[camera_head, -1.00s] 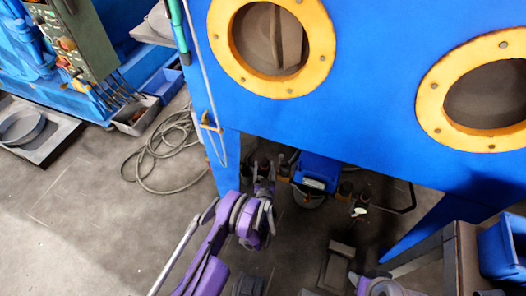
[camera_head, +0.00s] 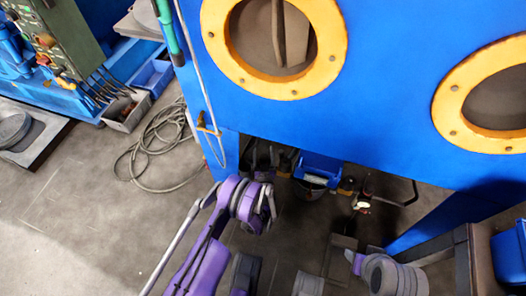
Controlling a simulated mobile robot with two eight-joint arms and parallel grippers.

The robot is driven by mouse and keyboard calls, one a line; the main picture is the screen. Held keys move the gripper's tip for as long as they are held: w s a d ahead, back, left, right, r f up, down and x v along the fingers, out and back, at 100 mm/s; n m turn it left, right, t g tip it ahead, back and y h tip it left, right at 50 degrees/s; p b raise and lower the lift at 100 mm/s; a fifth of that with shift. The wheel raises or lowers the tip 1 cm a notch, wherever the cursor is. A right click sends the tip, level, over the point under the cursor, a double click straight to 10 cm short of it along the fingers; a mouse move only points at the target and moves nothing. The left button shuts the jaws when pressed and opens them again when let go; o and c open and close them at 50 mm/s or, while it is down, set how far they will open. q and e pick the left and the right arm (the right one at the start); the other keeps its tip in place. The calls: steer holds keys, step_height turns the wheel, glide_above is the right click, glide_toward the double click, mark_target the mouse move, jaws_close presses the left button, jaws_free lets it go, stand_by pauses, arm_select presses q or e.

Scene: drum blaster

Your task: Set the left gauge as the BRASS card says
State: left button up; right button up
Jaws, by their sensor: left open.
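Neither the left gauge nor the BRASS card shows in this view. My left gripper (camera_head: 264,174) is at the end of my purple arm, by the lower left edge of the blue cabinet (camera_head: 390,125). It is open, with nothing seen held in it. Its fingers are small and partly lost against the dark space under the cabinet. Part of my right arm (camera_head: 393,275) shows at the lower right, but its gripper is not in view.
The cabinet has two yellow-ringed round ports (camera_head: 335,62). Under it are a blue bin (camera_head: 320,167) and dark items. A coiled hose (camera_head: 150,150) lies on the floor at left. A green control box (camera_head: 50,45) stands upper left. Open floor (camera_head: 90,225) lies lower left.

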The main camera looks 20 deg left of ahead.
arm_select(q)
jaws_close()
steer(key=shift+s+a+n+g+y, duration=0.15)
steer(key=shift+n+g+y, duration=0.4)
steer(key=shift+n+y, duration=0.35)
steer(key=shift+a+n+g+y, duration=0.2)
steer(key=shift+n+g+y, duration=0.4)
steer(key=shift+y, duration=0.5)
steer(key=shift+s+a+n+g+y, duration=0.15)
steer(key=shift+n+g+y, duration=0.5)
steer(key=shift+y, duration=0.35)
jaws_free()
steer(key=p+v, duration=0.2)
steer(key=v, duration=0.8)
steer(key=shift+s+d, duration=0.25)
steer(key=shift+s, duration=0.05)
